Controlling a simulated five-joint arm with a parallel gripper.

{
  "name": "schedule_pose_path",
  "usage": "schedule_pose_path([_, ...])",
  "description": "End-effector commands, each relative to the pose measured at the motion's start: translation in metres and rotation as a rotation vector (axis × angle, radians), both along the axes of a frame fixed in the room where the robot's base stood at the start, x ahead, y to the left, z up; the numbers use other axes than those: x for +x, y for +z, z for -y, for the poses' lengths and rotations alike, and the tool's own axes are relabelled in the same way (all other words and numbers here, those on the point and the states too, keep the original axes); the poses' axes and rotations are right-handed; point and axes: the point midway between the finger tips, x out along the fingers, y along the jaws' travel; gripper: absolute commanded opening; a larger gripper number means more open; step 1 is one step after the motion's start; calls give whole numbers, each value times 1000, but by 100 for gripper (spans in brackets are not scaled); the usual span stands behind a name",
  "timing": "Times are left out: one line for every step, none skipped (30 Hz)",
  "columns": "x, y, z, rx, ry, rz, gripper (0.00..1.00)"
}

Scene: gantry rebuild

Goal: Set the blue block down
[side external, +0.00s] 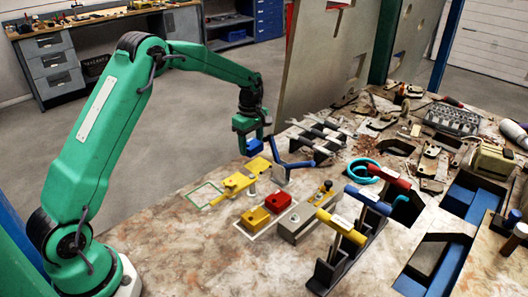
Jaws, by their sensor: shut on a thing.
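The blue block (254,147) is held at the lower end of my gripper (252,140). My gripper is shut on it and points down. The block appears above the far left part of the worktable, just behind a yellow piece (240,180); the exact height above the surface is hard to tell. A green outlined square (203,194) is marked on the table to the left of the yellow piece. A red block (277,201) and a yellow block (255,218) sit inside a white outlined area in front.
A blue-handled tool (292,165) stands close to the right of the held block. Racks with blue, yellow and red handles (343,228) stand at the front right. Tools, shavings and a cyan coil (364,171) crowd the right side. The table's front left (170,240) is clear.

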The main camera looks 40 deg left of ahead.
Motion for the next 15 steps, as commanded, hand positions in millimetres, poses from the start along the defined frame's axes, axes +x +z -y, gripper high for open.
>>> schedule_pose_path([-6, 0, -1, 0, 6, 0, 27])
schedule_pose_path([-10, -1, 0, 0, 8, 1, 27])
schedule_pose_path([-14, -1, 1, 0, 0, 1, 27])
schedule_pose_path([-18, -1, 2, 0, -4, 0, 27])
schedule_pose_path([-22, 0, 4, 0, -13, 1, 27])
schedule_pose_path([-27, 2, 7, 0, -36, 2, 27])
schedule_pose_path([-31, 3, 9, 0, -51, 2, 27])
schedule_pose_path([-35, 6, 13, 0, -77, 2, 27])
schedule_pose_path([-41, 9, 17, 0, -108, 3, 27])
schedule_pose_path([-44, 11, 21, 0, -134, 2, 27])
schedule_pose_path([-48, 13, 24, 1, -162, 3, 27])
schedule_pose_path([-53, 16, 29, 1, -201, 4, 27])
schedule_pose_path([-57, 19, 33, 1, -231, 3, 27])
schedule_pose_path([-61, 22, 37, 1, -267, 4, 27])
schedule_pose_path([-66, 27, 43, 1, -319, 4, 27])
